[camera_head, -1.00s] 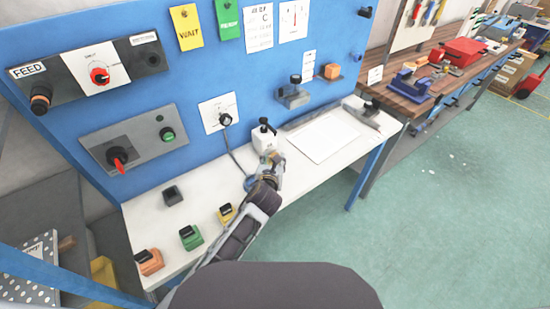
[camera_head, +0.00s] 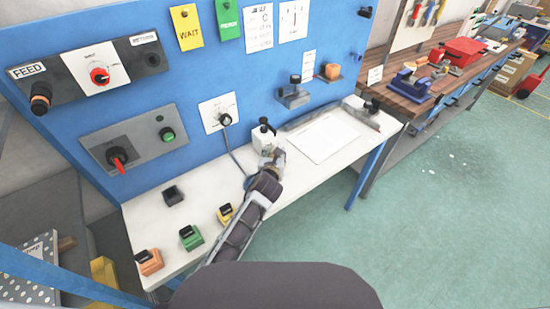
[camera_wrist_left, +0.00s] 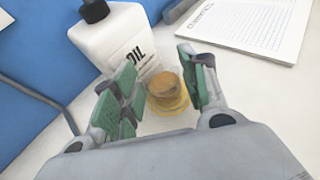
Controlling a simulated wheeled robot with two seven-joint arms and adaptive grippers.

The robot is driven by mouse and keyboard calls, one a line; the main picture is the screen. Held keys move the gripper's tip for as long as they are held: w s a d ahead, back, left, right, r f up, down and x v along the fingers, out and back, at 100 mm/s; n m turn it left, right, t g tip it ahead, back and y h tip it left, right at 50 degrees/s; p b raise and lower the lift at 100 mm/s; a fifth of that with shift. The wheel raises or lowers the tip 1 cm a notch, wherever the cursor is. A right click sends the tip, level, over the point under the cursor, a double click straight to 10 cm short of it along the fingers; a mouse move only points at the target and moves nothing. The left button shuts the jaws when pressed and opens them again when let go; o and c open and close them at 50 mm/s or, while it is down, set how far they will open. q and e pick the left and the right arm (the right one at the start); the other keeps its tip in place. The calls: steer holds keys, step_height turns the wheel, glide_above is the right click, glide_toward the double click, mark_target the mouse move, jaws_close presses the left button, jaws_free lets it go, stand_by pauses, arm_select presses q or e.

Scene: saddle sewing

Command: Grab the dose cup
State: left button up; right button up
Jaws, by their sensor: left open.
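The dose cup appears to be the small round cup with a brown top and yellowish base (camera_wrist_left: 166,88), on the white table in the left wrist view. My left gripper (camera_wrist_left: 160,66) is open, with its green-padded fingers on either side of the cup. I cannot tell whether either finger touches it. In the head view my left gripper (camera_head: 273,158) is low over the table in front of the white bottle, and the cup cannot be made out there. My right gripper is not in view.
The white OIL bottle with a black cap (camera_wrist_left: 118,38) stands close behind the left finger; it also shows in the head view (camera_head: 262,140). A printed sheet (camera_head: 322,138) lies to the right.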

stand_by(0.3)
arm_select(q)
steer(key=c, duration=0.8)
steer(key=shift+o, duration=0.2)
